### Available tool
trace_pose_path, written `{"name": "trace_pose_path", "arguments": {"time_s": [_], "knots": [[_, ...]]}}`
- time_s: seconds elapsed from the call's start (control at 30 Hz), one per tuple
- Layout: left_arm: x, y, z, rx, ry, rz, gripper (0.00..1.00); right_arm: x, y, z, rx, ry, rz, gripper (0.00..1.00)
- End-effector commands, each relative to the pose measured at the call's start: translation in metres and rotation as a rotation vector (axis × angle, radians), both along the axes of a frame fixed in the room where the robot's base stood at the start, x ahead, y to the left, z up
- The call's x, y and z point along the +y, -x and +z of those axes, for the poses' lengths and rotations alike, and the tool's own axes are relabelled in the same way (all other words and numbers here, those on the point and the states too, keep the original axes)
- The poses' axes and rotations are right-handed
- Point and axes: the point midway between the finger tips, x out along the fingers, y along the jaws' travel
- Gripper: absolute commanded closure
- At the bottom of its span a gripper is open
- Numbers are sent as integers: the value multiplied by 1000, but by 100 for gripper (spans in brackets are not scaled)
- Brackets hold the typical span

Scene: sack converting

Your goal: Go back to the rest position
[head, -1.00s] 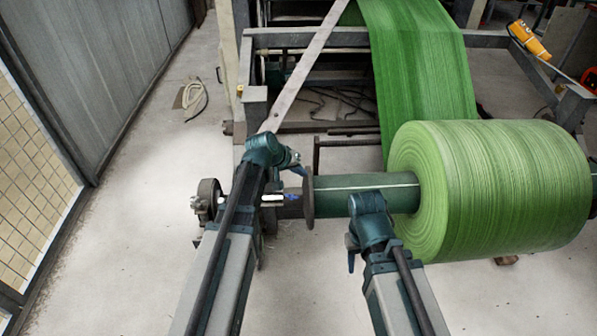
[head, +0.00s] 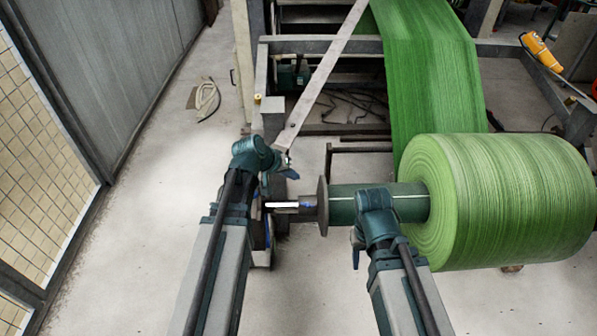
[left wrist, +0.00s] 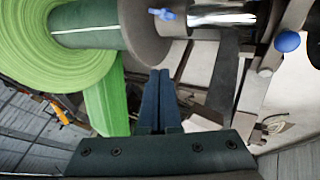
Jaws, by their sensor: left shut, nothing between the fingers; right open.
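My left gripper (left wrist: 158,100) has its two dark fingers pressed together with nothing between them, as the left wrist view shows. In the head view my left gripper (head: 287,172) is in front of the machine frame, near the bare shaft end (head: 290,204) left of the roll. My right gripper (head: 357,250) hangs down in front of the green core tube (head: 343,206). It is open and empty, though mostly hidden by its own wrist. The green fabric roll (head: 505,203) sits on the tube, to the right of both grippers.
A round disc (head: 322,207) stands on the shaft beside the tube. A slanted metal bar (head: 325,80) rises behind my left gripper. A green web (head: 425,70) runs down to the roll. The floor (head: 140,240) at left is clear up to the mesh fence (head: 40,170).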

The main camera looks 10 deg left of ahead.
Motion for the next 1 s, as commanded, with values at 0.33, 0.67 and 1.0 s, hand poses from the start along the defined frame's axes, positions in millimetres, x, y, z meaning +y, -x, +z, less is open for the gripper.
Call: {"name": "trace_pose_path", "arguments": {"time_s": [0.33,0.67,1.0], "knots": [[8,11,17,0,0,0,100,0,0,17,0,0,0,50],[3,13,15,9,-6,-10,100,0,0,17,0,0,0,50],[-97,117,-20,278,-267,-302,100,0,0,17,0,0,0,50]]}}
